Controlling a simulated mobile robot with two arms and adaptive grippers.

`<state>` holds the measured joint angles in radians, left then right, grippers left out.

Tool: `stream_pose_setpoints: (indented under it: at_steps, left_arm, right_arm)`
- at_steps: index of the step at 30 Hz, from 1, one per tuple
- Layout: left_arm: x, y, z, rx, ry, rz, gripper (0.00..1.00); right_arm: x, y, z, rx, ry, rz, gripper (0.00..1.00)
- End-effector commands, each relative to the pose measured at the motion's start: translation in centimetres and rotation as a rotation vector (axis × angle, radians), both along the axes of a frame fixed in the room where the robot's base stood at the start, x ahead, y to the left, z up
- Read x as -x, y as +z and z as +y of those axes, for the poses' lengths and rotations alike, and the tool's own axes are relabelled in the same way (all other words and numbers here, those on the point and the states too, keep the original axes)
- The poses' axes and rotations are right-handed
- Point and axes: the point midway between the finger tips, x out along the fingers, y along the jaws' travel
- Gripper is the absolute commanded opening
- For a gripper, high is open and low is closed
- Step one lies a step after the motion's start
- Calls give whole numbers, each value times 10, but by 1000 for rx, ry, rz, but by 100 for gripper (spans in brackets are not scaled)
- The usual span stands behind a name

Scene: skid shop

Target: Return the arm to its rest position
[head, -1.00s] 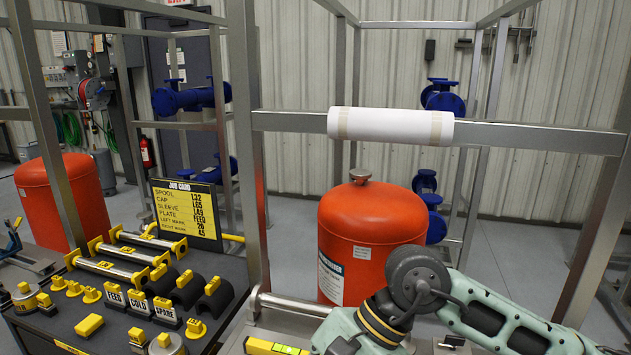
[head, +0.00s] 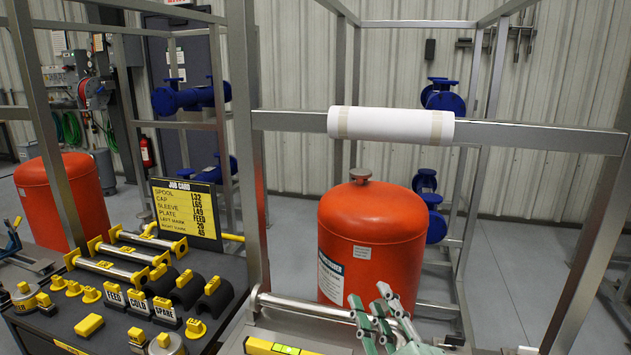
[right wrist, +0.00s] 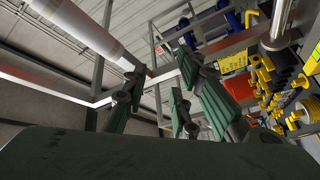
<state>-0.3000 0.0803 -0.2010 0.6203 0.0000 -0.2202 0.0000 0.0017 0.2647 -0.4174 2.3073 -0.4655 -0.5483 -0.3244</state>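My right gripper (head: 371,303) is low in the head view, in front of the orange-red tank (head: 372,225). Its green fingers point up and are spread apart with nothing between them. The right wrist view shows the same gripper (right wrist: 160,88) with its finger pads apart and empty. A white sleeve (head: 390,125) with tan bands sits around the grey crossbar (head: 540,137), above and apart from the gripper. The sleeve also shows in the right wrist view (right wrist: 75,27) at upper left. My left gripper is in neither view.
A dark bench at left holds yellow-ended spools (head: 110,268), labelled black blocks (head: 165,311) and a job card (head: 187,212). A yellow level (head: 270,347) lies at the bottom. Frame posts (head: 248,150) stand close by. Open floor shows at right.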

Motion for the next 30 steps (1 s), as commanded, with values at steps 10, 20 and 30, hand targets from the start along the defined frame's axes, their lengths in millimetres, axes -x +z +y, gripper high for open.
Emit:
stream_pose_setpoints:
  at_steps: [10, 20, 30]
  left_arm:
    - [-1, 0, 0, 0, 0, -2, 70]
    - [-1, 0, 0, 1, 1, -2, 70]
    - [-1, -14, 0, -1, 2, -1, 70]
  right_arm:
    - [102, -223, -83, -393, -329, 878, 26]
    - [241, -309, -100, -557, -560, 1385, 26]
    - [251, -413, -98, -562, -609, 1496, 26]
